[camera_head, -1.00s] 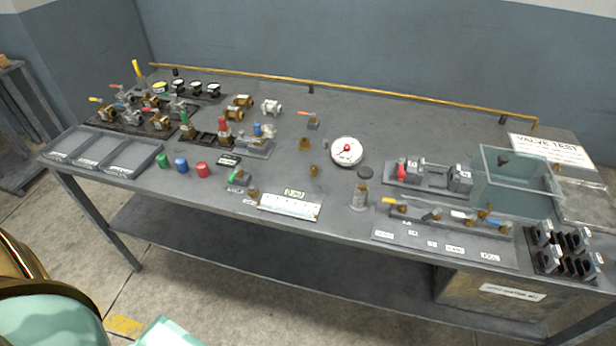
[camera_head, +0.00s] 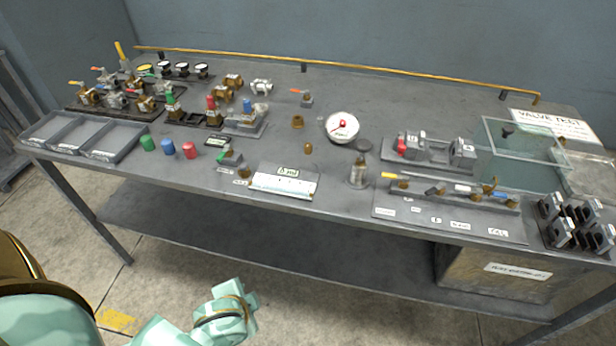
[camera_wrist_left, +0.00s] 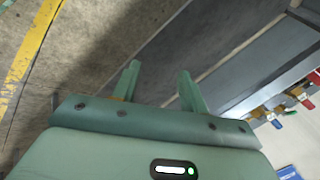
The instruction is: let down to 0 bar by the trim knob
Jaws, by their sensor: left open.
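A round white gauge (camera_head: 341,127) with a red mark at its centre lies on the bench, right of the middle. Its reading is too small to make out. I cannot tell which part is the trim knob; small brass fittings (camera_head: 297,122) stand left of the gauge. My left arm comes in at the lower left, in front of the bench and apart from it. In the left wrist view my left gripper (camera_wrist_left: 160,80) is open and empty above the floor. My right gripper does not show.
The grey bench (camera_head: 330,85) carries valves at the left, grey trays (camera_head: 70,130), a clamp device (camera_head: 430,150), a clear tank (camera_head: 520,155) and a valve row (camera_head: 450,190) at the right. A brass rail (camera_head: 330,67) runs along the back. The bench centre has free room.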

